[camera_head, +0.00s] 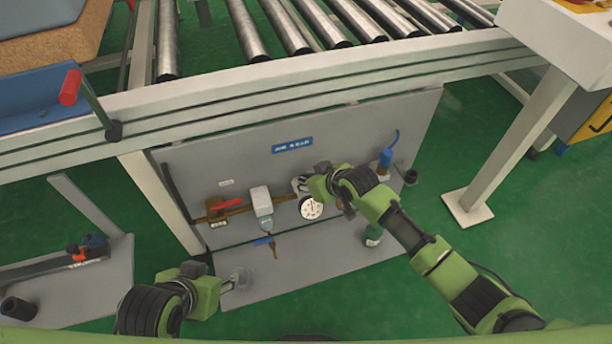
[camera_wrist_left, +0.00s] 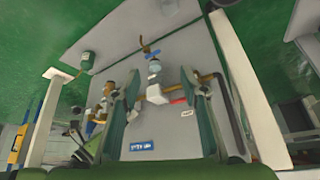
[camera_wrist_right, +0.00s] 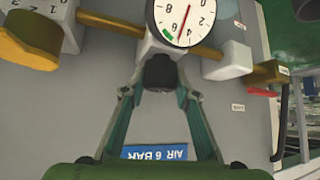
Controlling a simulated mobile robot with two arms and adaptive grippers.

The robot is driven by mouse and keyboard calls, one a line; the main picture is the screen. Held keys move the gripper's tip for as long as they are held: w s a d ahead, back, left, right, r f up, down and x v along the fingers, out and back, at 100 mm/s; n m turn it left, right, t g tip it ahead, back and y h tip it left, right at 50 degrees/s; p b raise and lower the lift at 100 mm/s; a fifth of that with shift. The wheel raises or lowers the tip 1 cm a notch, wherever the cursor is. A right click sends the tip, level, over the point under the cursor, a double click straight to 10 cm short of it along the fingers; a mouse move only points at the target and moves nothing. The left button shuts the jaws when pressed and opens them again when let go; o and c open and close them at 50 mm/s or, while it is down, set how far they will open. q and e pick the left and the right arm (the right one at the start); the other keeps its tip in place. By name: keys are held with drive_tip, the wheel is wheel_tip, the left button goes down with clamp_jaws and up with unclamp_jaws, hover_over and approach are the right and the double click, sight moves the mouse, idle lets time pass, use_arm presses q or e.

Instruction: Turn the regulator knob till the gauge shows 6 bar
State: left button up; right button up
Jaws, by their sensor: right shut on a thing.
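The pressure gauge (camera_head: 311,208) is a white round dial on the pipe of the grey panel. In the right wrist view the gauge (camera_wrist_right: 183,18) is upside down and cut by the top edge. Its red needle points down, beside a green mark; the exact reading is hard to tell. The regulator knob (camera_wrist_right: 160,72) is dark and sits under the gauge in that view. My right gripper (camera_head: 301,184) is shut on the knob, a finger on either side. My left gripper (camera_head: 238,281) is open and empty, low in front of the panel.
A blue "AIR 6 BAR" label (camera_head: 293,146) is on the panel (camera_head: 230,165). A red-handled valve (camera_head: 230,203) and a filter unit (camera_head: 262,202) are left of the gauge. A roller conveyor (camera_head: 330,75) runs above. A table leg (camera_head: 510,145) stands to the right.

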drive_tip(key=r+m+p, duration=0.1)
drive_tip(key=p, duration=0.1)
drive_tip(key=shift+a+h+p, duration=0.1)
drive_tip(key=shift+h+p, duration=0.2)
drive_tip(key=shift+p, duration=0.05)
drive_tip(key=shift+f+m+t+h+p, duration=0.4)
drive_tip(key=shift+m+t+h+p, duration=0.2)
drive_tip(key=shift+m+h+p, duration=0.35)
use_arm(q)
drive_tip(key=s+a+f+g, duration=0.1)
drive_tip(key=s+f+g, duration=0.2)
drive_tip(key=f, duration=0.5)
drive_tip(key=shift+s+f+y, duration=0.3)
drive_tip(key=shift+f, duration=0.05)
use_arm(e)
drive_tip(key=o, duration=1.1)
drive_tip(key=v, duration=1.2)
drive_tip(key=shift+d, duration=0.3)
drive_tip(key=shift+f, duration=0.1)
